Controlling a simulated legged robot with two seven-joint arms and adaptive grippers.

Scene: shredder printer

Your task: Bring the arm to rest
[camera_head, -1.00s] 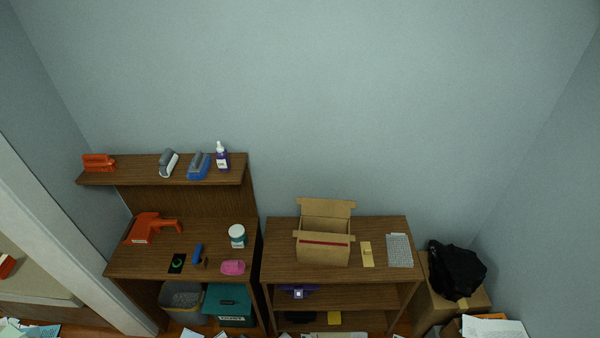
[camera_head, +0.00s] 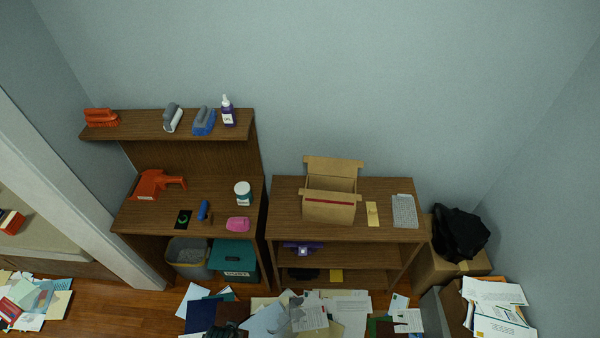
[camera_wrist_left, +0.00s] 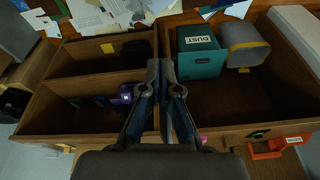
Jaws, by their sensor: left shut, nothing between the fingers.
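My left gripper (camera_wrist_left: 167,70) is in the left wrist view, its two fingers close together and empty. It is in front of the two wooden units, over the divide between their lower spaces in that view, touching nothing that I can see. A dark shape at the bottom edge of the head view is too cut off to identify. My right gripper is in neither current view.
The left desk (camera_head: 155,215) and right shelf unit (camera_head: 285,205) stand against the wall. An open cardboard box (camera_head: 330,205) sits on the right unit. A teal bin (camera_head: 232,258) and grey bin (camera_head: 188,255) are under the desk. Papers (camera_head: 270,318) litter the floor.

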